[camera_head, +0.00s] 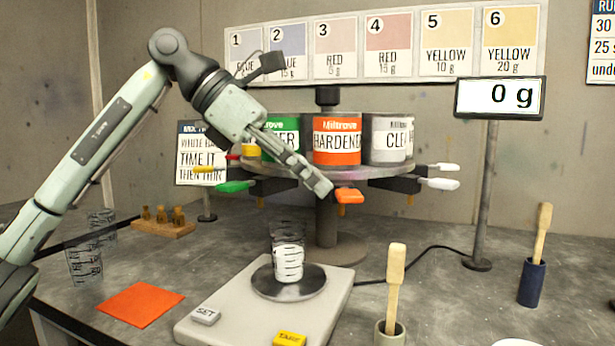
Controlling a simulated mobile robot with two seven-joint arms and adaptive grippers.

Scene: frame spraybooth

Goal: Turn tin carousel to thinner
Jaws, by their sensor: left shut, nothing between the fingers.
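The tin carousel (327,168) stands behind the scale on a dark post and carries several tins. The orange-labelled HARDENER tin (337,142) faces front. Left of it is a green-labelled tin (281,134), its lettering partly hidden by my gripper; right of it is a grey tin (388,138) whose label starts "CLE". No label reads clearly as thinner. Coloured handles stick out below the rim: green (235,187), orange (350,196) and white (440,183) among them. My left gripper (321,187) is shut and empty, its tips just left of the orange handle; contact is unclear. My right gripper is not in view.
A clear cup (288,262) stands on the scale (262,310) below the carousel. The display (499,97) reads 0 g on a pole at right. Brushes stand in pots (531,283) at front right.

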